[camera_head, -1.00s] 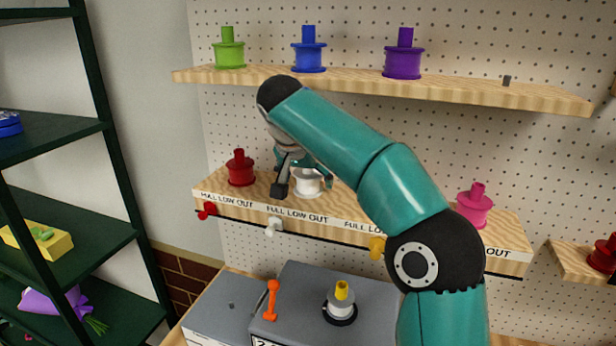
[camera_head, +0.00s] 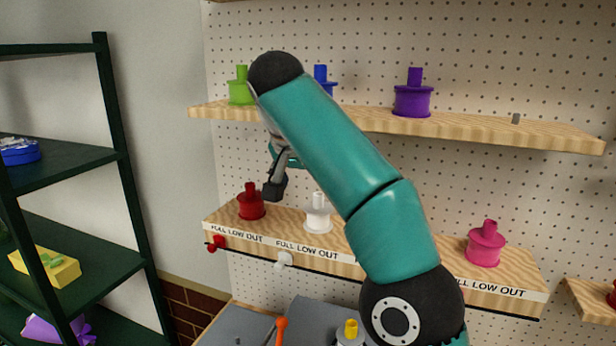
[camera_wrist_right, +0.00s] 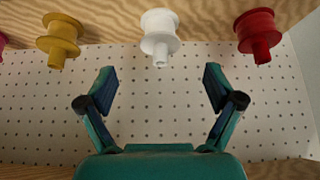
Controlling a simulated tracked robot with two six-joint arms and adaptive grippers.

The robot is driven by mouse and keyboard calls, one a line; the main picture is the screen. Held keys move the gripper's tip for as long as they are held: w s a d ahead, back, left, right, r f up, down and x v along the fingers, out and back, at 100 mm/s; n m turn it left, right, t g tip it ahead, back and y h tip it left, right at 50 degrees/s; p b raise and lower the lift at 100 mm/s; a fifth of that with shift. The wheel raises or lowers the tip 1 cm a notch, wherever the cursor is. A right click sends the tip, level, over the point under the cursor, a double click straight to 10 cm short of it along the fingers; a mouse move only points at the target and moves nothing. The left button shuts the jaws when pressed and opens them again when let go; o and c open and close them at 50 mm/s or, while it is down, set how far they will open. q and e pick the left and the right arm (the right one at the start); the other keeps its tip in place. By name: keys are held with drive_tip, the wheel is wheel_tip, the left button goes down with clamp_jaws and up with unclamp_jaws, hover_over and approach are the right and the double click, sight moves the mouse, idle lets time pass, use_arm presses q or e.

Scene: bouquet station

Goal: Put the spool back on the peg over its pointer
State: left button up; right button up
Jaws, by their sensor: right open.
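A white spool (camera_head: 318,217) stands upright on the lower shelf, above the white pointer (camera_head: 283,259) on its front edge, which sits a little to its left in the head view. A red spool (camera_head: 251,203) stands to its left, with a red pointer (camera_head: 216,243) below. A pink spool (camera_head: 485,245) stands at the right. My right gripper (camera_head: 280,182) is open and empty, apart from the spools. In the right wrist view the white spool (camera_wrist_right: 159,36) lies beyond the gap between the open fingers (camera_wrist_right: 160,76), with a yellow spool (camera_wrist_right: 58,39) beside it. My left gripper is not in view.
An upper shelf (camera_head: 470,132) holds green, blue and purple spools (camera_head: 413,97) and a short bare peg (camera_head: 515,118). A grey box (camera_head: 305,318) with a yellow-topped item (camera_head: 350,333) and an orange tool (camera_head: 281,330) lies below. A dark rack (camera_head: 125,180) stands left. My arm hides part of the lower shelf.

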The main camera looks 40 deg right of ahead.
drive_tip(key=shift+v, duration=1)
